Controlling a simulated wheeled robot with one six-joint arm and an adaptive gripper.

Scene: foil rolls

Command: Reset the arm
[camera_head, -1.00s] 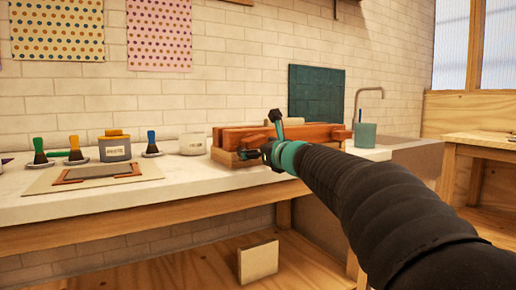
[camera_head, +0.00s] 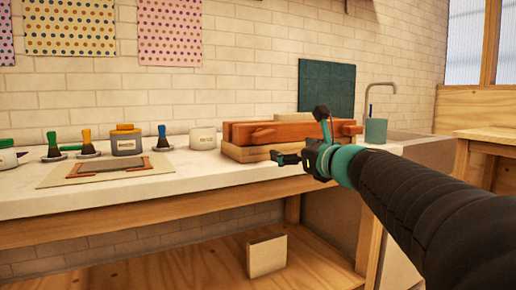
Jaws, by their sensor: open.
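My gripper (camera_head: 298,134) is at the end of my black-sleeved arm, which reaches in from the lower right. Its dark fingers stand apart, one pointing up and one pointing left, with nothing seen between them. It is in front of the wooden press-like block (camera_head: 275,133) on the counter and overlaps its right part in the picture. Whether it touches the block cannot be told.
The pale counter (camera_head: 225,178) holds a framed board (camera_head: 110,168), a paste jar (camera_head: 126,142), a white jar (camera_head: 203,138) and several brushes (camera_head: 163,138). A teal cup (camera_head: 376,131) stands by the sink. A square panel (camera_head: 267,256) leans below. The counter's front left is clear.

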